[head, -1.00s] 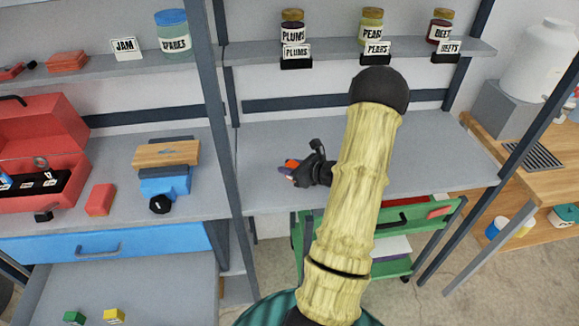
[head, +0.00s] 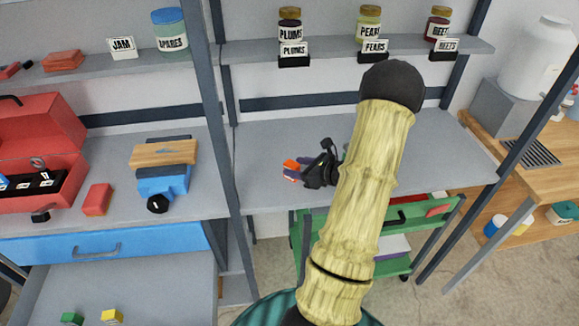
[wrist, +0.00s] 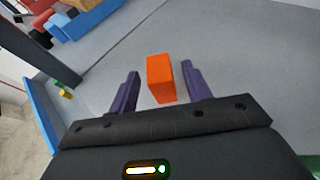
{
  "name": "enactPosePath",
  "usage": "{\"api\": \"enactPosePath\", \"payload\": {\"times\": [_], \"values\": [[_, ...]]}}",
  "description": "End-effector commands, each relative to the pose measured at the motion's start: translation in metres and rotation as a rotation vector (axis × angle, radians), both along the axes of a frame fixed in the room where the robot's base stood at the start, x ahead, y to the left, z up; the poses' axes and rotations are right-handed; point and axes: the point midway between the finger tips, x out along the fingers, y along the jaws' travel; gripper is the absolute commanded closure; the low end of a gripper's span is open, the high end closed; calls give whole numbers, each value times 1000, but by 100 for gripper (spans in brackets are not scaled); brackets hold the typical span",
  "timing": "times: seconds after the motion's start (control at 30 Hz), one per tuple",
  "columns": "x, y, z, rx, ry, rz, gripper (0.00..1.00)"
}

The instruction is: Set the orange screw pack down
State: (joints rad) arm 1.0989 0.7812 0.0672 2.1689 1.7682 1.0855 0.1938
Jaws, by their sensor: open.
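The orange screw pack (wrist: 160,78) is a small orange box on the grey shelf surface (wrist: 225,45). In the wrist view it stands between the two purple fingers of my gripper (wrist: 158,88). The fingers are spread, with a visible gap on each side of the pack. In the head view, my gripper (head: 296,174) is low over the middle shelf, left of my arm. A bit of the orange pack (head: 291,164) shows by its fingers there; my arm and gripper hide part of the area.
A red toolbox (head: 40,135), a red box (head: 97,199) and a blue tool with a wooden block (head: 165,155) stand left of the upright post (head: 222,140). Labelled jars (head: 369,24) stand on the upper shelf. The middle shelf right of my arm looks clear.

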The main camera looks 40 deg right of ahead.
Motion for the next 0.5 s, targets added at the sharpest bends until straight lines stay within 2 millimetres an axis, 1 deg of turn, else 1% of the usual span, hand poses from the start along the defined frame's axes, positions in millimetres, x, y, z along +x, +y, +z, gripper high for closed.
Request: {"api": "enactPosePath", "payload": {"times": [0.03,0.1,0.3,0.4,0.5], "values": [[-10,-4,4,-3,-1,-4,51],[-23,-6,9,-2,-1,-3,51],[-55,-14,23,-2,0,-2,51],[-65,-16,27,-1,1,-1,51],[-69,-16,29,0,0,0,51]]}}
